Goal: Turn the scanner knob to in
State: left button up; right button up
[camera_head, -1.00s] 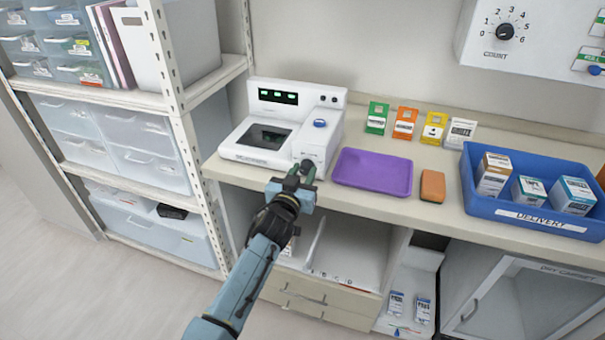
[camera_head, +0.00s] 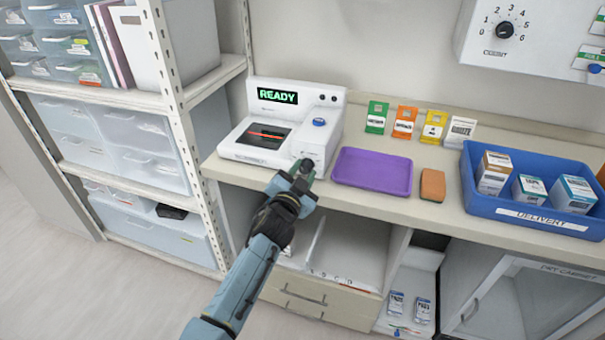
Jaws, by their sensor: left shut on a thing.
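The white scanner (camera_head: 262,150) stands at the left end of the counter. Its display (camera_head: 277,96) reads READY in green, and a red line lights its dark scan window (camera_head: 264,135). A blue button (camera_head: 319,122) sits on its right part. The knob (camera_head: 307,164) is on the scanner's front right face, largely hidden by my left gripper (camera_head: 303,171). That gripper is shut on the knob. The knob's marking cannot be read here. My right gripper is not in view.
A purple tray (camera_head: 372,172) lies right of the scanner, with an orange sponge (camera_head: 432,185) beside it. A blue delivery bin (camera_head: 530,216) with boxes stands farther right. Coloured cards stand behind the tray. A shelf rack (camera_head: 190,150) stands close on the left.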

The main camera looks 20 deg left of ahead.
pick_arm(q)
jog(key=shift+m, duration=1)
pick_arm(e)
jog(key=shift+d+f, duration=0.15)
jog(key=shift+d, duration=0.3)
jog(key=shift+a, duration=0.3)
pick_arm(q)
jog(key=o, duration=1)
jog(key=shift+c, duration=0.2)
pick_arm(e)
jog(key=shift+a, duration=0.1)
pick_arm(q)
jog(key=shift+s, duration=0.15)
jog(key=s+p, duration=0.1)
jog(key=s, duration=1.2)
jog(key=shift+a, duration=0.2)
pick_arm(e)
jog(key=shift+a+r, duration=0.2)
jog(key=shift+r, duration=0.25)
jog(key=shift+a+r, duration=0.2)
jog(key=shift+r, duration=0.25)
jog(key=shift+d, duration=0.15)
